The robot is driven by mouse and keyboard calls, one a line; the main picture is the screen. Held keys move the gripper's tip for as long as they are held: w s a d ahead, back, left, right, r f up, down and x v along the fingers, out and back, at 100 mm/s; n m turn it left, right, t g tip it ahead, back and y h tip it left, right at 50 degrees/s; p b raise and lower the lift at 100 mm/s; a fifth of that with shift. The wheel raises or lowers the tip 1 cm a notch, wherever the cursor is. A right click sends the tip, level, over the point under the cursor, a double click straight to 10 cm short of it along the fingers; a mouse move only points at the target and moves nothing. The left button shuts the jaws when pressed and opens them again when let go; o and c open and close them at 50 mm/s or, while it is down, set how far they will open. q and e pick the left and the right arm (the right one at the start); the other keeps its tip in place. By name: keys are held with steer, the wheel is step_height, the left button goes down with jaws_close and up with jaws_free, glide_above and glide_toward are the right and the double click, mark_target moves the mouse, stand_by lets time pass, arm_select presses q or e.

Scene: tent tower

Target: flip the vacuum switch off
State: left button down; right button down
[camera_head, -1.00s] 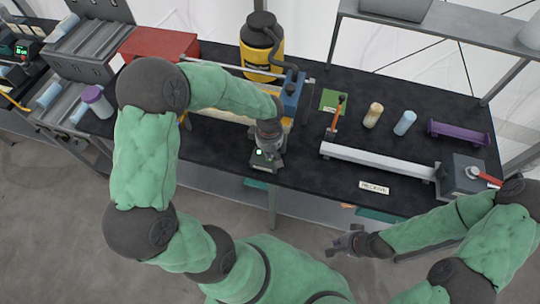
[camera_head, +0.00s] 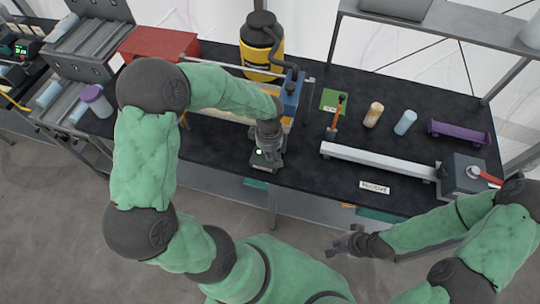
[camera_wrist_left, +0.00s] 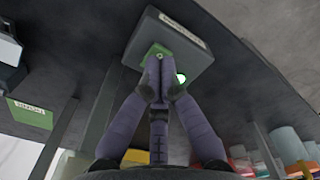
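The vacuum switch box (camera_head: 262,167) is a small dark box at the front edge of the black table. In the left wrist view the box (camera_wrist_left: 178,38) is grey, with a white label, a green switch (camera_wrist_left: 157,52) and a lit green lamp (camera_wrist_left: 181,78). My left gripper (camera_head: 266,150) is at the box. In the left wrist view its fingertips (camera_wrist_left: 159,72) are together, empty, right at the green switch and partly covering it; whether they touch it I cannot tell. My right gripper (camera_head: 343,242) hangs clear of the table's front edge, away from the switch; its finger opening is unclear.
A yellow-and-black vacuum canister (camera_head: 262,48) stands at the back. A blue block (camera_head: 292,92) is on the rail near my left forearm. A grey bar (camera_head: 378,161) with a red-handled block lies at right. A red box (camera_head: 160,43) is back left.

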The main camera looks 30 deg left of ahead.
arm_select(q)
steer(key=shift+f+b, duration=0.95)
stand_by(0.6)
steer(key=shift+r+p, duration=2.05)
steer(key=shift+r, duration=1.5)
steer(key=shift+s+f, duration=0.1)
